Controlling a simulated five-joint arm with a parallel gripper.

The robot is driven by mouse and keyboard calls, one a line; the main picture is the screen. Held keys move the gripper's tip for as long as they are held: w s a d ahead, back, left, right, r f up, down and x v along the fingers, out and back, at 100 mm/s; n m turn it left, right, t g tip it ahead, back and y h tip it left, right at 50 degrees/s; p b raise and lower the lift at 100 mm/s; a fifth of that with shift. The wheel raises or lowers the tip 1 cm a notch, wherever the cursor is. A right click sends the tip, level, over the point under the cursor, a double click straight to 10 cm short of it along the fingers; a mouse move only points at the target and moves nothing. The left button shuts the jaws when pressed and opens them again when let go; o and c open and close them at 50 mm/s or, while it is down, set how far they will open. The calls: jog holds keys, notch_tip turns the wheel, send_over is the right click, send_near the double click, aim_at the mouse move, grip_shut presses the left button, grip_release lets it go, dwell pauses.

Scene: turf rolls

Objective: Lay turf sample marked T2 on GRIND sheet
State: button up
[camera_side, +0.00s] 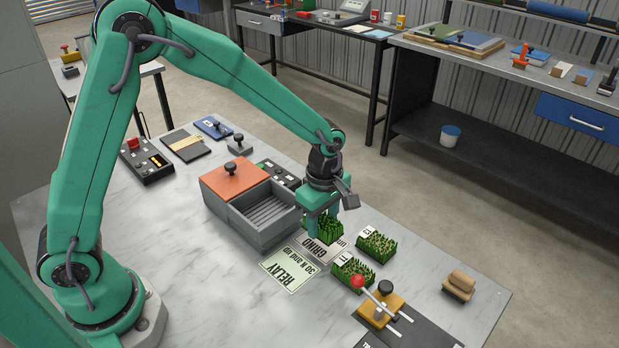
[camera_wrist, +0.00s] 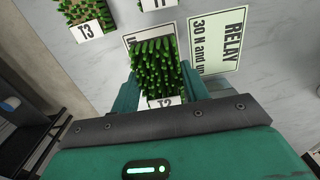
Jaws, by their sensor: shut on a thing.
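The turf sample T2 (camera_wrist: 157,66) is a block of green grass with a white label, partly cut off by my gripper in the wrist view. My gripper (camera_wrist: 158,88) is shut on it, one finger on each side. In the side view my gripper (camera_side: 319,218) points down and the turf T2 (camera_side: 325,230) shows at its fingers. The GRIND sheet (camera_side: 317,248) lies under the turf, mostly covered in the wrist view, where its edge (camera_wrist: 130,40) shows. I cannot tell whether the turf touches the sheet.
Turf T1 (camera_side: 352,271) and turf T3 (camera_side: 376,246) stand close by. The RELAY sheet (camera_side: 288,269) lies beside the GRIND sheet. A grey bin with an orange lid (camera_side: 233,178) stands behind left. A red-knobbed lever fixture (camera_side: 380,308) stands at the front.

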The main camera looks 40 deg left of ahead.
aim_at(322, 231)
jog(key=shift+w+a+f, duration=0.4)
jog(key=shift+w+a, duration=0.1)
jog(key=shift+f, duration=0.15)
jog(key=shift+f, duration=1.85)
jog(key=shift+f, duration=0.15)
jog(key=o, duration=1.1)
